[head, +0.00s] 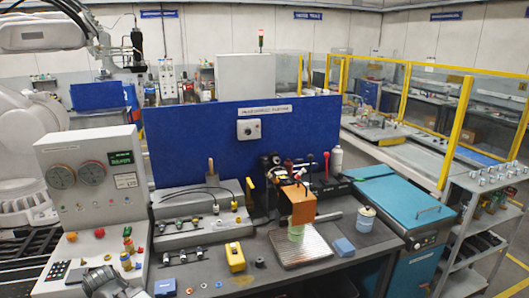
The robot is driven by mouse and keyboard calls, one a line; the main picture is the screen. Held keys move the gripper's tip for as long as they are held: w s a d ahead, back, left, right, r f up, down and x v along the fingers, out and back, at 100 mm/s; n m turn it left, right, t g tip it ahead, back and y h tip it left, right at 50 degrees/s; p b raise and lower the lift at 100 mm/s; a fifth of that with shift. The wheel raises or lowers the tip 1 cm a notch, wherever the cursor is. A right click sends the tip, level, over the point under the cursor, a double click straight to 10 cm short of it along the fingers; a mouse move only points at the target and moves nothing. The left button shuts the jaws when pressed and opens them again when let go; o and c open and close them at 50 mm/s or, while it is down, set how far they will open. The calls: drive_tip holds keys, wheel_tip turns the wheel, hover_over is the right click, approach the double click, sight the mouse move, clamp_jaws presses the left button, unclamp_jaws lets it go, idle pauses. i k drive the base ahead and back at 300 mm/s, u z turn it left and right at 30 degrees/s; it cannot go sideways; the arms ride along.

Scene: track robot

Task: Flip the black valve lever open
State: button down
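My gripper (137,66) hangs at the upper left from my white arm, high above the bench and apart from everything on it. Its dark fingers are too small to tell open from shut. I cannot pick out the black valve lever for certain. Small valve-like fittings sit in a row on a grey block (178,239), and more sit on a rail below it. A cluster of dark parts (270,160) stands behind an orange-brown box (299,204); its details are too small to read.
A gauge panel (93,184) stands at the left and a blue backboard (217,148) behind the bench. A silver tray (309,245), a yellow block (235,257), a blue block (344,247) and a grey can (366,218) sit on the bench. A teal cabinet (401,208) is at the right.

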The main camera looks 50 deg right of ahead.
sight(310, 156)
drive_tip(key=u, duration=1.05)
drive_tip(key=k, duration=1.35)
drive_tip(key=z, duration=2.1)
drive_tip(key=i, duration=0.3)
drive_tip(key=z, duration=0.2)
